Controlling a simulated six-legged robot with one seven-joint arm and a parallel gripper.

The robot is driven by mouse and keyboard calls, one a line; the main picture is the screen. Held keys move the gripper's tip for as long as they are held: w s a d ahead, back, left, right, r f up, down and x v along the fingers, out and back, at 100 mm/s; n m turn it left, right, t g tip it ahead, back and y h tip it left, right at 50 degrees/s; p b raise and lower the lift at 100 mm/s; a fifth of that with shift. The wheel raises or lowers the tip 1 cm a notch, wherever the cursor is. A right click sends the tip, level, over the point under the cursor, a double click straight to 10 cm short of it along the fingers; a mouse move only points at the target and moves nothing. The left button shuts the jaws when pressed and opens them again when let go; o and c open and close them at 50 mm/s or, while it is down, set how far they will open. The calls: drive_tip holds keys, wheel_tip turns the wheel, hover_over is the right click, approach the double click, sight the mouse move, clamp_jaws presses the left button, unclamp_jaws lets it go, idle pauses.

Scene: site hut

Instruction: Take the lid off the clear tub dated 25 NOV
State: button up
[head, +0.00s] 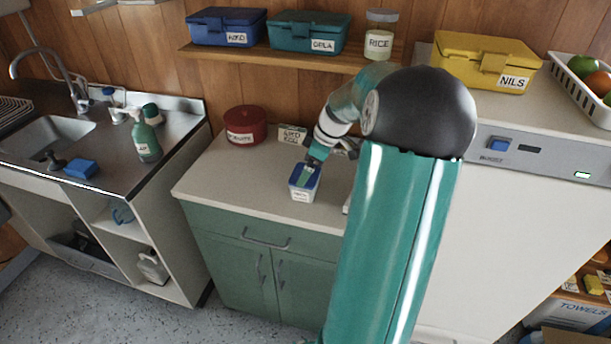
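A small pale tub (301,195) with a blue top edge and a white label stands on the counter left of my arm. Its label is too small to read, so I cannot confirm the date 25 NOV. My gripper (308,171) points down at the tub's top, and its teal end overlaps the blue lid (314,181). I cannot tell whether it touches the lid, or whether its fingers are open or shut. The lid is partly hidden by the gripper.
The counter (235,190) is clear in front and left of the tub. A red round tin (245,121) and a labelled sign (292,134) stand behind. A shelf (225,54) above holds blue and teal boxes and a RICE jar (380,42). A sink (45,136) is left.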

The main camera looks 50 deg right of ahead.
drive_tip(key=shift+w+a+f, duration=0.1)
drive_tip(key=shift+w+f, duration=0.1)
drive_tip(key=shift+f, duration=0.3)
drive_tip(key=c, duration=0.7)
drive_tip(key=shift+c, duration=0.2)
drive_tip(key=shift+r, duration=0.1)
drive_tip(key=shift+r, duration=0.55)
drive_tip(key=s+a+r, duration=0.6)
drive_tip(key=s+r, duration=0.5)
drive_tip(key=s, duration=0.1)
drive_tip(key=shift+a+r, duration=0.25)
drive_tip(key=shift+r, duration=0.05)
